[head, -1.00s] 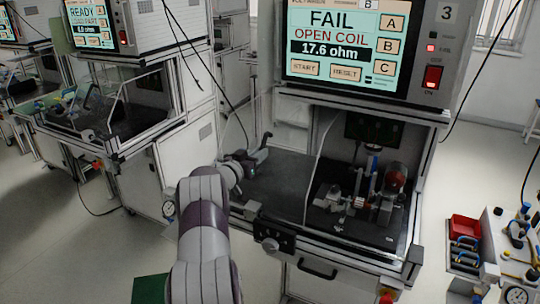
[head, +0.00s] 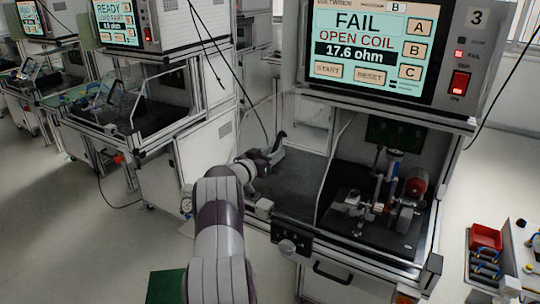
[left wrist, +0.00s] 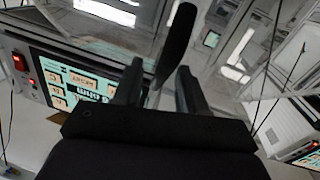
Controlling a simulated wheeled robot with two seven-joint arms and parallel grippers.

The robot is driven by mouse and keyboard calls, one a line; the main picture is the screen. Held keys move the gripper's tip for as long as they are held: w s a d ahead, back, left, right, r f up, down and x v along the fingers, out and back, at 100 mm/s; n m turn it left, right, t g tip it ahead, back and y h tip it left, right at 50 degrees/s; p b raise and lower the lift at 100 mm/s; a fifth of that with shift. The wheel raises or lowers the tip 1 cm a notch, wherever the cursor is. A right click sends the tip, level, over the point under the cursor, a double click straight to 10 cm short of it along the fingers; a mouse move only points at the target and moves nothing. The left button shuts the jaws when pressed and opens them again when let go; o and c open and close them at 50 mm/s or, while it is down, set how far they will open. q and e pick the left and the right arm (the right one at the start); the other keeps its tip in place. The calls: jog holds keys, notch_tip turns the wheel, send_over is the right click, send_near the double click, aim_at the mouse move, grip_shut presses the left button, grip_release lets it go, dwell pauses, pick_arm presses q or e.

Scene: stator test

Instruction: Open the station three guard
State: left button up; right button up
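Station three (head: 477,17) is the nearest machine, with a FAIL screen above its work bay. Clear panel edges (head: 333,160) show around the bay. They are faint, and I cannot tell how far the guard is open. My left gripper (head: 272,150) is at the left side of the bay, above the grey deck. In the left wrist view its two fingers (left wrist: 157,88) are spread apart. A dark bar (left wrist: 177,45) shows between and beyond them, perhaps the guard's handle. I cannot tell whether it touches them. My right gripper is out of view.
A fixture with a red-ended part (head: 415,187) stands on the dark bay floor. A red bin (head: 485,238) and tools are on a cart at the right. Other stations (head: 120,110) stand at the left. Open floor lies at the front left.

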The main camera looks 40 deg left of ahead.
pick_arm(q)
jog(key=s+d+b, duration=0.1)
jog(key=s+b, duration=0.1)
jog(key=s, duration=1)
jog(key=shift+s, duration=0.3)
